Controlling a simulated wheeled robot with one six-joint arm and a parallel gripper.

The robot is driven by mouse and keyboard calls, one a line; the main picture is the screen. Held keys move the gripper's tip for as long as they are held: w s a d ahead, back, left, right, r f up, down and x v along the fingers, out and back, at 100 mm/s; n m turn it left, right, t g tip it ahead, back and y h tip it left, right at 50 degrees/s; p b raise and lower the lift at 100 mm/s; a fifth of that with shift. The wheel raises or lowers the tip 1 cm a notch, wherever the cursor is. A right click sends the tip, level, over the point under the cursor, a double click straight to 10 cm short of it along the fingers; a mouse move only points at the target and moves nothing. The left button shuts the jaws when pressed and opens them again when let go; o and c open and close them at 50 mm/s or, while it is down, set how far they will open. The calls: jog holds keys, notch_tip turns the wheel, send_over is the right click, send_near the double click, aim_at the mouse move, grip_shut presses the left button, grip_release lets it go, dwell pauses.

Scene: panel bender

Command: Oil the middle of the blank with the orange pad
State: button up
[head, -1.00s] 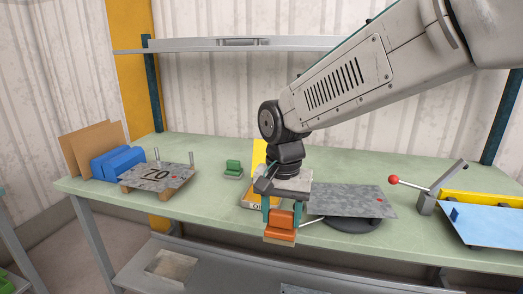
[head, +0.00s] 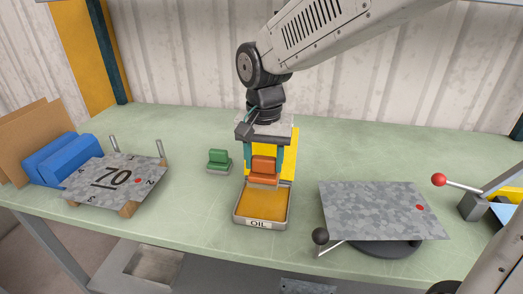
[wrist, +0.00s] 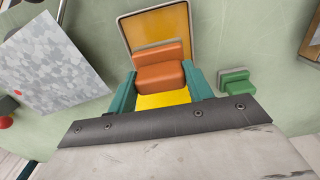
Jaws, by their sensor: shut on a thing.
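My gripper (head: 263,165) is shut on the orange pad (head: 263,172), a block with a raised grip. In the head view the pad overlaps the back part of the tray marked OIL (head: 238,217), which has an amber inside. The wrist view shows the pad (wrist: 158,74) at the near edge of the tray (wrist: 123,32); whether they touch I cannot tell. The blank (head: 370,208), a grey mottled sheet with a red dot at its right, lies on a dark round turntable (head: 385,248) to the right. It also shows in the wrist view (wrist: 55,65).
A green pad (head: 219,160) stands left of the tray.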

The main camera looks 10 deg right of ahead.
aim_at(264, 172)
jog(key=shift+f, duration=2.7)
jog(key=shift+s+f, duration=0.1)
jog(key=shift+f, duration=0.5)
jog(key=shift+r, duration=3.55)
jog(key=shift+d, duration=0.1)
